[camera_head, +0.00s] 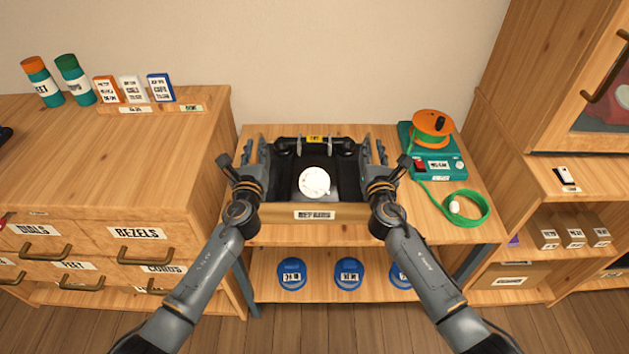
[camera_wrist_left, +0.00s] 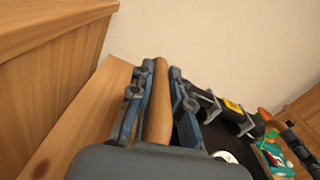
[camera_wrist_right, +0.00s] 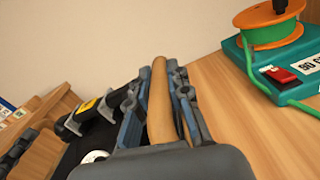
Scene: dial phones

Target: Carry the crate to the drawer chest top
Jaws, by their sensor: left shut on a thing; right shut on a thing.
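The crate (camera_head: 272,212) has a wooden front wall with a "REPAIRS" label and a dark inside. It is at the middle bench, between my two grippers. A black phone handset and a white round dial (camera_head: 314,182) lie in it. My left gripper (camera_head: 258,155) is shut on the crate's left wall, whose wooden edge (camera_wrist_left: 157,105) shows between the fingers in the left wrist view. My right gripper (camera_head: 374,155) is shut on the right wall, whose edge (camera_wrist_right: 160,105) shows in the right wrist view. I cannot tell whether the crate touches the bench. The drawer chest (camera_head: 150,188) stands at the left.
The chest top's front is clear; bottles (camera_head: 75,80) and small boxes (camera_head: 132,89) stand at its back. A teal device (camera_head: 437,162) with an orange spool (camera_head: 433,127) and green cord (camera_head: 468,218) is right of the crate. Blue jars (camera_head: 292,274) stand on the shelf below.

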